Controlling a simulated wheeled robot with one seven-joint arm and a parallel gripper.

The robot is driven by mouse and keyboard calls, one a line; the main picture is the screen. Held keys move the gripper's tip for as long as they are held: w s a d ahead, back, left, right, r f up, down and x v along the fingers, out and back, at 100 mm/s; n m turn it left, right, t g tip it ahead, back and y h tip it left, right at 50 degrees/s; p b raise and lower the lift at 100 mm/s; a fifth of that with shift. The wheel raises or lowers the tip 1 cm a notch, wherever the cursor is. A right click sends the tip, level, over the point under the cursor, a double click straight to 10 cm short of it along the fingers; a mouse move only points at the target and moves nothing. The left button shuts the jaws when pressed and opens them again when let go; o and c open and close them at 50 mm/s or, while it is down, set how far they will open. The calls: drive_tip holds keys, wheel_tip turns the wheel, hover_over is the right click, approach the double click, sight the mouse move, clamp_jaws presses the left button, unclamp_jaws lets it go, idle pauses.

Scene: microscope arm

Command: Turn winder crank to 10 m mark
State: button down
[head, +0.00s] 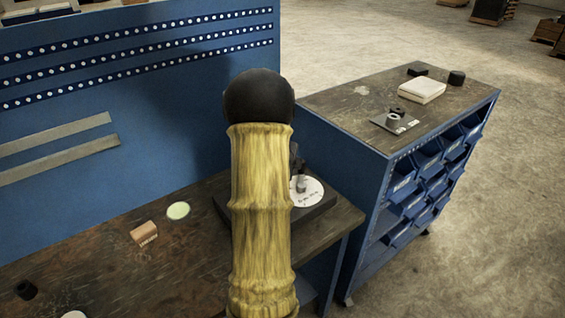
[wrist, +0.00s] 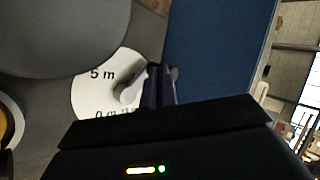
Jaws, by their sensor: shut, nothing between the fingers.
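The winder's white dial (head: 308,191) sits on a dark base (head: 318,210) at the right end of the bench. In the wrist view the dial (wrist: 88,96) shows "5 m" at upper left and a partly cut-off "0 m" mark at the bottom. The grey crank (wrist: 131,88) lies over the dial and points to the upper right. My gripper (wrist: 160,70) is shut, with its fingertips close beside the crank's outer end; I cannot tell whether they touch. In the head view my yellow-sleeved arm hides the gripper and part of the winder.
A wooden block (head: 144,233) and a pale green disc (head: 178,211) lie on the bench left of my arm. A blue panel (head: 180,130) stands behind. A blue bin cabinet (head: 345,225) stands to the right. A large grey round part (wrist: 60,30) fills the wrist view's upper left.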

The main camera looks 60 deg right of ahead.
drive_tip(key=p+v, duration=0.2)
drive_tip(key=v, duration=1.2)
drive_tip(key=shift+w, duration=0.1)
drive_tip(key=w+a+f+n+t+y, duration=0.1)
drive_tip(key=w+a+n+y, duration=0.1)
drive_tip(key=w+a+n, duration=0.35)
drive_tip(key=w+a+f+n+t+y, duration=0.1)
drive_tip(key=w+a+n+y, duration=0.15)
drive_tip(key=a+n, duration=0.6)
drive_tip(key=w+a+f+n+t+y, duration=0.1)
drive_tip(key=w+a+n+t+y, duration=0.3)
drive_tip(key=a, duration=0.7)
drive_tip(key=s+a+f+n+g, duration=0.1)
drive_tip(key=s+a+n+g, duration=0.1)
drive_tip(key=a+n, duration=0.5)
drive_tip(key=s+a+n+g, duration=0.3)
drive_tip(key=a+n, duration=0.5)
drive_tip(key=a, duration=0.3)
drive_tip(key=shift+s+f+g+y, duration=0.3)
drive_tip(key=shift+s+f+y, duration=0.1)
drive_tip(key=shift+s, duration=0.3)
